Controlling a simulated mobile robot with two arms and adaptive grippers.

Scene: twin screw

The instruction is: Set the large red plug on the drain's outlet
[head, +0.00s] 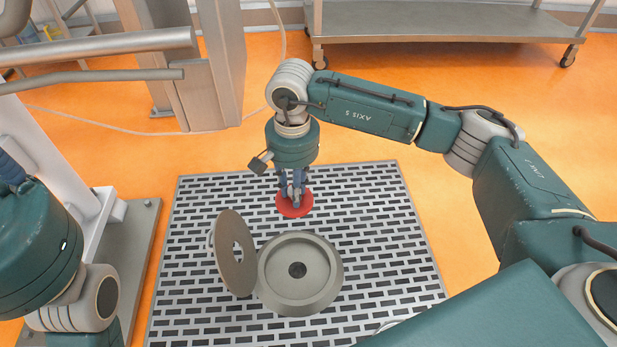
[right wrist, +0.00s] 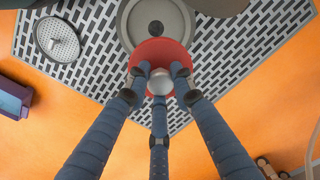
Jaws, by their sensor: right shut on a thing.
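The large red plug (head: 294,205) is a round red disc with a silver knob on top, which shows in the right wrist view (right wrist: 160,82). My right gripper (head: 293,187) has its three fingers shut around that knob. The drain (head: 325,284) is a round grey dish on the floor grating, with its dark round outlet (head: 297,270) in the middle. In the head view the plug is beyond the drain, apart from the outlet. In the right wrist view the outlet (right wrist: 155,29) shows just past the plug's edge.
A grey disc with a hole (head: 227,262) stands tilted at the drain's left side. A round perforated strainer (right wrist: 57,38) lies on the grating (head: 372,188). A steel trolley (head: 440,22) stands at the back.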

